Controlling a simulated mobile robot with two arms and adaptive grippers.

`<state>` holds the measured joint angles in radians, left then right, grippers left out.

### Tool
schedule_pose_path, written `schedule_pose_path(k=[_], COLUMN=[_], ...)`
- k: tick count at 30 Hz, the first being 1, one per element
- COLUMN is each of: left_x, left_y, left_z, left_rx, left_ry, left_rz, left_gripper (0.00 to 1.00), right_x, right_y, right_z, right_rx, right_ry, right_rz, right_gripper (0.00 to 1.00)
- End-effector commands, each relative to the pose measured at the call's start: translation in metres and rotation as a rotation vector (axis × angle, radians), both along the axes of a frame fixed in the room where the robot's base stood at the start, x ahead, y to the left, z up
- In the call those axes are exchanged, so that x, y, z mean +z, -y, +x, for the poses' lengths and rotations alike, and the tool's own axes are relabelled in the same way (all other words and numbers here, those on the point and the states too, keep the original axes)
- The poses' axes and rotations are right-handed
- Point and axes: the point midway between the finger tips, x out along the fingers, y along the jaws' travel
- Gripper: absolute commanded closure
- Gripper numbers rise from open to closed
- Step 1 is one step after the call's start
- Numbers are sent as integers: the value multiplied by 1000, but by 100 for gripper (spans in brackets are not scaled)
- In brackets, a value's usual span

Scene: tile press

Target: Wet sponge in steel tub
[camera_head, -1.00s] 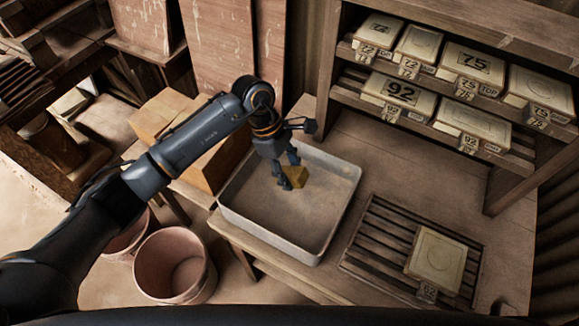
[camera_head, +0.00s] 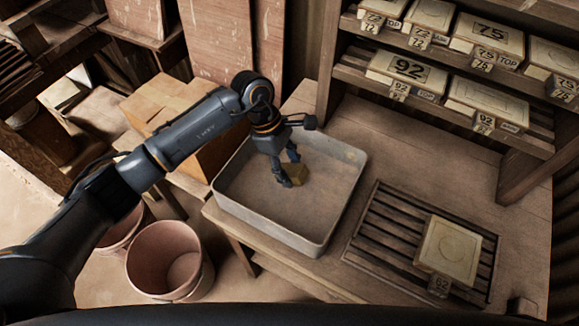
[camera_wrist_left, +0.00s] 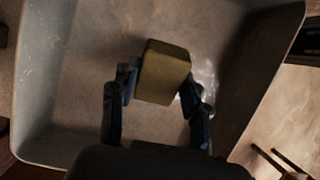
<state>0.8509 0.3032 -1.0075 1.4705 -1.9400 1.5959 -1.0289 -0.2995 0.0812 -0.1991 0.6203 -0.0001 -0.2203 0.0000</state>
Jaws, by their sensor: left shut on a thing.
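The steel tub (camera_head: 318,243) stands on the wooden bench, and its walls also show in the left wrist view (camera_wrist_left: 38,75). My left gripper (camera_head: 289,177) reaches down inside the tub. It is shut on the yellow-brown sponge (camera_head: 297,173), which sits between the fingers in the left wrist view (camera_wrist_left: 163,73). A shiny wet-looking patch shows beside the sponge there. I cannot tell whether the sponge touches the tub floor. My right gripper is not in view.
A shelf (camera_head: 420,105) of numbered blocks stands behind. Cardboard boxes (camera_head: 160,107) and buckets (camera_head: 168,262) are to the left.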

Motion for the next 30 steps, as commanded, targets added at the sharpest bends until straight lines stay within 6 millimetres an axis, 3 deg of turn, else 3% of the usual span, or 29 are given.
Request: schedule_pose_path(k=[10,30], left_x=[3,56], left_y=[0,0], left_z=[0,0], left_rx=[0,0], left_ry=[0,1], left_rz=[0,1], left_gripper=[79,79], right_x=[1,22], right_y=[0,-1], right_z=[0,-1], right_rx=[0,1], right_ry=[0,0], right_rz=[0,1], right_gripper=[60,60])
